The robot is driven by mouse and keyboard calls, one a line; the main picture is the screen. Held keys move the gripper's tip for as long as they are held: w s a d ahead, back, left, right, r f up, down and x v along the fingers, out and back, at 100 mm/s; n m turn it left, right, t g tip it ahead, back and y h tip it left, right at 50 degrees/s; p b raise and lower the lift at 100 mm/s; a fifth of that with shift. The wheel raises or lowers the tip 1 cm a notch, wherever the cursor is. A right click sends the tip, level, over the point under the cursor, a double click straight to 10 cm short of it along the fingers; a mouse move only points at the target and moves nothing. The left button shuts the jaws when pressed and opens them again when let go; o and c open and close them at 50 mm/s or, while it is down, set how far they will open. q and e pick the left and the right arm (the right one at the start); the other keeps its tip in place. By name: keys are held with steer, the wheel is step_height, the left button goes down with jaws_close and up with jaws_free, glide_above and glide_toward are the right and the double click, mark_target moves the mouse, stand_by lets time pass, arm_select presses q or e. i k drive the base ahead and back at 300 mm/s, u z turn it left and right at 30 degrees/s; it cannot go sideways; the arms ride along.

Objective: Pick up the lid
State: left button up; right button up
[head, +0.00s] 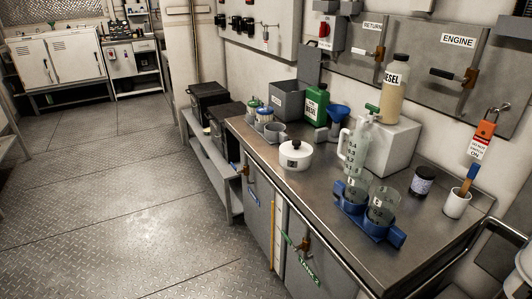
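A round white pot (295,160) stands on the metal counter, left of the clear measuring jug. A white lid (290,149) with a small dark knob appears to sit on top of it. Two small lidded jars, one with a green top (253,104) and one with a blue top (264,114), stand farther back at the counter's left end. Neither of my grippers shows in the head view.
The floor (140,190) at left is clear.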

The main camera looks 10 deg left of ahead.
mark_target(295, 155)
steer(key=u, duration=1.2)
steer(key=i, duration=2.25)
steer(key=z, duration=1.65)
